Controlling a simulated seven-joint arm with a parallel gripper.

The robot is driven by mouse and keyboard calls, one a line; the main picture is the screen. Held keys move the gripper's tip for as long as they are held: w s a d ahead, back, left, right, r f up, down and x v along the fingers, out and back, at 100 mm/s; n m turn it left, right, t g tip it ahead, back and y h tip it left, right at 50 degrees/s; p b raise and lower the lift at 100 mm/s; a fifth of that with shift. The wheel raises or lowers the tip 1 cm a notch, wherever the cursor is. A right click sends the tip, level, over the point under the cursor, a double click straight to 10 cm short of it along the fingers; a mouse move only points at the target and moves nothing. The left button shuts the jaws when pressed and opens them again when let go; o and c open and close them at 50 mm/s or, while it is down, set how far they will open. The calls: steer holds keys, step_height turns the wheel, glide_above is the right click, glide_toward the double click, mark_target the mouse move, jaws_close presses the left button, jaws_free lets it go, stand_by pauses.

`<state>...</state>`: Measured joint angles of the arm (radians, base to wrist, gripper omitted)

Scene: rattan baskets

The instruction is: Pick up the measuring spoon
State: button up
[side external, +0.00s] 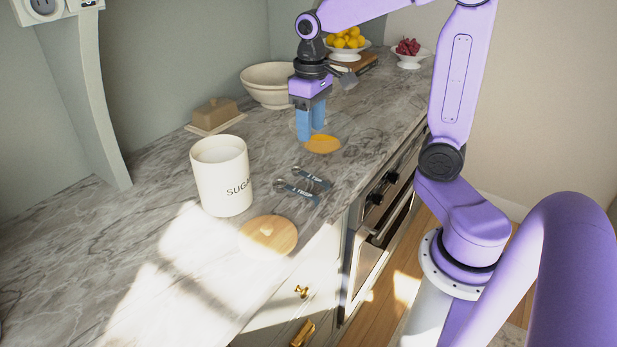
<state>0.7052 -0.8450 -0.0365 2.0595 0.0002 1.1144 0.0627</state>
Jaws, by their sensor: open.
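Two small dark blue-grey measuring spoons lie on the marble countertop in the side external view. One measuring spoon (313,178) is a little farther back, and the other measuring spoon (298,191) is nearer, with "1 TBSP"-like lettering too small to read surely. My gripper (310,135) points down with blue fingers, behind the spoons and apart from them. It is open with nothing seen between its fingers. Its fingertips are close to a round orange-yellow item (323,145); I cannot tell whether they touch.
A white sugar canister (222,178) stands left of the spoons, and its round wooden lid (275,236) lies in front. A butter dish (216,115), cream bowl (262,84), and fruit bowls with lemons (345,42) and red fruit (408,50) stand farther back. The counter edge drops off on the right.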

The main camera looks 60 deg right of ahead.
mark_target(314, 178)
steer(key=w+d+m, duration=0.2)
steer(key=d, duration=0.2)
steer(key=f, duration=1.6)
steer(key=shift+w+d+f, duration=0.1)
steer(key=shift+d+f, duration=0.2)
steer(key=shift+f, duration=0.05)
jaws_close()
